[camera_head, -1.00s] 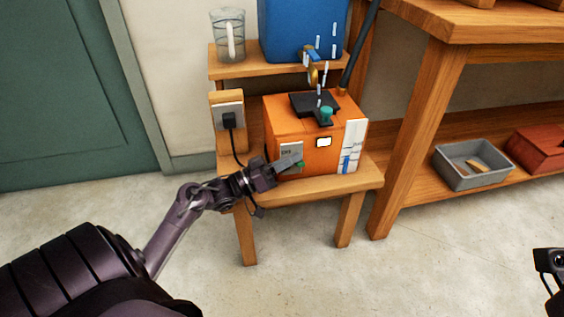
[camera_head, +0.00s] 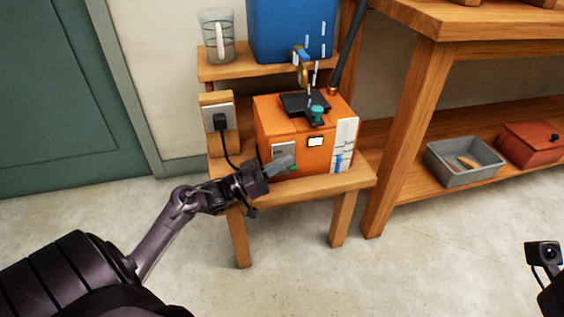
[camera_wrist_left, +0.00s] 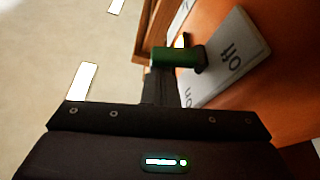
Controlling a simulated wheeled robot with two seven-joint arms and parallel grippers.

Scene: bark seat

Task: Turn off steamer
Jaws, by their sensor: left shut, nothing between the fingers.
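The steamer is an orange box (camera_head: 318,157) with a black lid part, a teal knob (camera_head: 317,114) on top and a small lit window (camera_head: 315,141) on its front. It stands on the wooden stand. A pale plate (camera_wrist_left: 228,62) low on its front reads "Off", with a second label partly hidden. My right gripper's fingers are out of view.
A blue tank (camera_head: 285,30) and a clear jug (camera_head: 216,35) stand on the upper shelf (camera_head: 225,70). A black plug and cord hang from a socket (camera_head: 217,115). A workbench (camera_head: 400,120) with a grey bin (camera_head: 462,165) and red box is right.

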